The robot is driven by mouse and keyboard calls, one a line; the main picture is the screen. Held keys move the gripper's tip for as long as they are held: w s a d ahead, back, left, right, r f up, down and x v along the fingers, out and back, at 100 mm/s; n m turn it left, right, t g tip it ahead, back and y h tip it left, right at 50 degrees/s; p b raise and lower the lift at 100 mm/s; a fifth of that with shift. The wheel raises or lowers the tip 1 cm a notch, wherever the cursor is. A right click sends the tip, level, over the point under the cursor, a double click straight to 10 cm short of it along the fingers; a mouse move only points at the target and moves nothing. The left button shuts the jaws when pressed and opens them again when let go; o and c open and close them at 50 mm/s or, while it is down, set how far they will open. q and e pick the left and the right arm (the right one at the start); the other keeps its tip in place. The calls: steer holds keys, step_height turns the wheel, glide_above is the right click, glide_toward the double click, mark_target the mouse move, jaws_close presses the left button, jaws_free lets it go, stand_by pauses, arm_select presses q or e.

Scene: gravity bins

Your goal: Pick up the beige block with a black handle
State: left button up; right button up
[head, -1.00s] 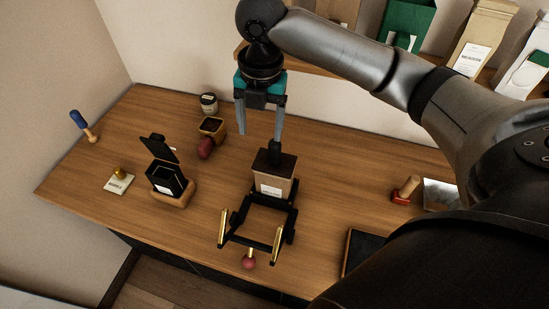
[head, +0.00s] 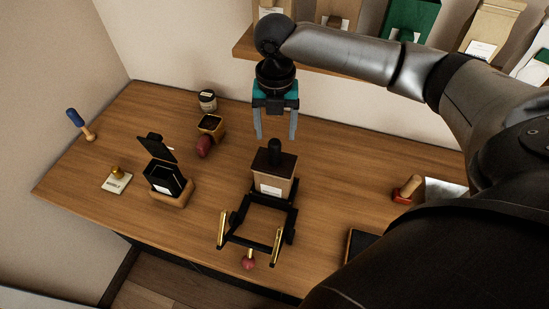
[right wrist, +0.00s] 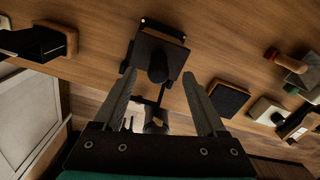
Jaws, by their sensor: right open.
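The beige block (head: 272,186) has a dark top and a black handle (head: 275,151) standing upright on it. It sits at the back of a black frame with brass bars (head: 250,238) on the wooden table. My right gripper (head: 275,136) is open and empty, pointing down above and behind the handle in the head view. In the right wrist view the black handle (right wrist: 158,68) shows ahead of the two spread fingers (right wrist: 160,88), not between them. My left gripper is not in view.
Left of the block are a black open box (head: 165,178), a small bin (head: 210,124) and a jar (head: 207,100). A red-based stamp (head: 407,188) and a dark tray (head: 362,247) are to the right. A shelf with bags (head: 492,30) runs along the wall.

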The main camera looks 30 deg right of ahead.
mark_target(275, 141)
steer(key=f, duration=0.5)
steer(key=shift+s+a+f, duration=0.15)
steer(key=shift+s+a, duration=0.1)
jaws_close()
stand_by(0.4)
stand_by(0.8)
